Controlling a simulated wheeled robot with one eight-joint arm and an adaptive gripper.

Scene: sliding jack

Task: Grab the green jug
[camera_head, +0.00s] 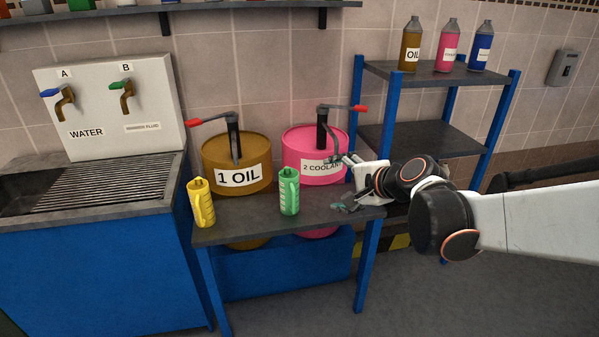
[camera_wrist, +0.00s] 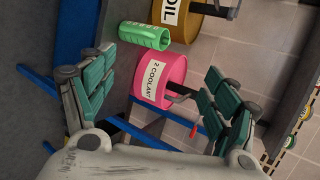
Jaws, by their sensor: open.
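The green jug (camera_head: 289,191) stands upright on the grey bench (camera_head: 255,228), in front of the gap between the oil and coolant drums. In the wrist view the jug (camera_wrist: 145,36) lies sideways in the picture, beyond the fingers and between them, near the upper left. My gripper (camera_head: 340,182) is open and empty, to the right of the jug and apart from it, in front of the pink drum. Its two green-padded fingers are spread wide in the wrist view (camera_wrist: 160,88).
A yellow jug (camera_head: 201,203) stands at the bench's left end. The brown oil drum (camera_head: 236,160) and pink coolant drum (camera_head: 314,155) are behind, with red-handled pumps. A sink (camera_head: 95,190) is left; a blue-legged shelf (camera_head: 436,75) with bottles is right.

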